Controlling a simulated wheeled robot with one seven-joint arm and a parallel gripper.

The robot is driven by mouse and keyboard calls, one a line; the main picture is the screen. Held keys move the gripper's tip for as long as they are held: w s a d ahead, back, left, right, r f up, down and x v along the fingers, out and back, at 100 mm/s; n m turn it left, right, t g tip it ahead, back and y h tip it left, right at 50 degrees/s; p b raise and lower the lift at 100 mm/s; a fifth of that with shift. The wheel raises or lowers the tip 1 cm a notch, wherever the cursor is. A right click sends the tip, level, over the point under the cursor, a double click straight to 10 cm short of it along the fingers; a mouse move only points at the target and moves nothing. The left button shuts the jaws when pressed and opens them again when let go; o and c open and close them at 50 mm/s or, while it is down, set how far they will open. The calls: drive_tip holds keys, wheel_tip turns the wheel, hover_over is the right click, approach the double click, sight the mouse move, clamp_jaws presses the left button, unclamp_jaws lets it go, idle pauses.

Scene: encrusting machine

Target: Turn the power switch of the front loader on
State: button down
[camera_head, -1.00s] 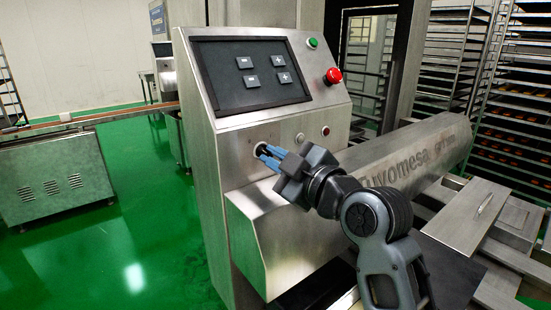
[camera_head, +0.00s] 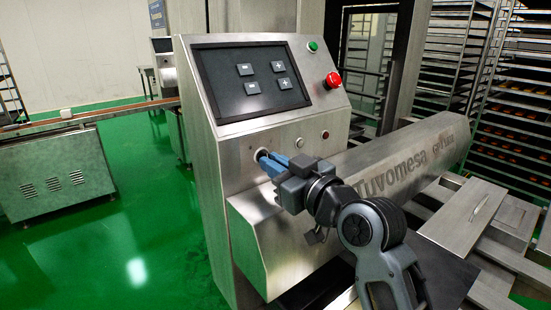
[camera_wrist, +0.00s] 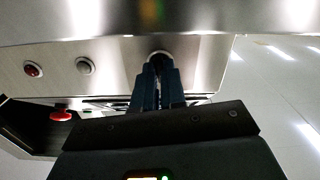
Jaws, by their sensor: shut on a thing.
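The front loader (camera_head: 215,150) is a steel machine with a sloped dark panel. Its round power switch (camera_head: 261,153) sits at the left of the lower front face, mostly hidden by my fingers. My gripper (camera_head: 268,160) has its blue fingertips shut on the switch. In the wrist view the fingers of my gripper (camera_wrist: 159,75) lie close together over the power switch (camera_wrist: 159,56), whose rim shows just above the tips. Whether the switch is turned cannot be told.
To the right of the switch are a small pale button (camera_head: 299,142) and a red one (camera_head: 325,134). Above are a green button (camera_head: 313,47), a red emergency stop (camera_head: 332,80) and the panel screen (camera_head: 250,80). A steel beam (camera_head: 400,160) runs close behind my wrist.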

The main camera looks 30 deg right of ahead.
drive_tip(key=m+p, duration=0.3)
drive_tip(key=m, duration=0.2)
drive_tip(key=shift+r+m, duration=0.1)
drive_tip(key=shift+m, duration=0.2)
drive_tip(key=m+p, duration=0.2)
drive_tip(key=m, duration=0.2)
drive_tip(key=shift+a+m+p, duration=0.1)
drive_tip(key=shift+m+p, duration=0.25)
drive_tip(key=shift+m, duration=0.35)
drive_tip(key=c, duration=1.2)
unclamp_jaws()
drive_tip(key=shift+s, duration=0.15)
drive_tip(key=s+d+b, duration=0.1)
drive_tip(key=s, duration=0.6)
drive_tip(key=shift+s+d+b, duration=0.2)
drive_tip(key=shift+d+b, duration=0.1)
